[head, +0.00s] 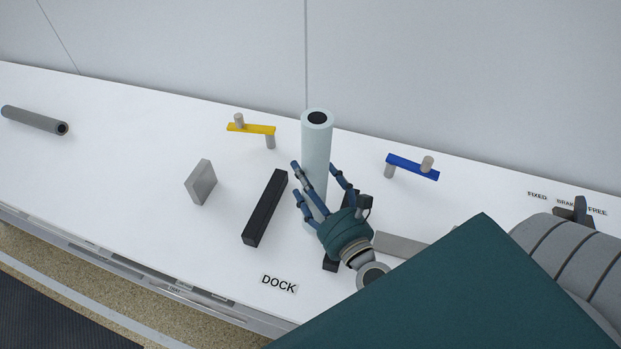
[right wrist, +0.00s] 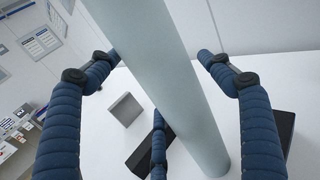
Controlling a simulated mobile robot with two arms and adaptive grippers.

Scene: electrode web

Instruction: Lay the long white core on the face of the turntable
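The long white core (head: 317,143) is a pale tube with a dark bore, and it stands upright near the middle of the table. In the right wrist view the core (right wrist: 172,75) crosses the picture between my fingers. My right gripper (head: 324,188) is at the lower part of the core, its blue fingers spread on either side of it. In the right wrist view the right gripper (right wrist: 160,100) looks open, with gaps beside the core; contact is hard to tell. The foot of the core is partly hidden by the hand. I cannot make out the turntable. My left gripper is out of view.
Black bars (head: 265,208) lie beside the core, near a grey block (head: 201,183) and the DOCK label (head: 279,284). A yellow crank (head: 252,129) and blue crank (head: 412,167) stand behind. A grey tube (head: 34,120) lies far left. A small lever (head: 580,208) stands at the right.

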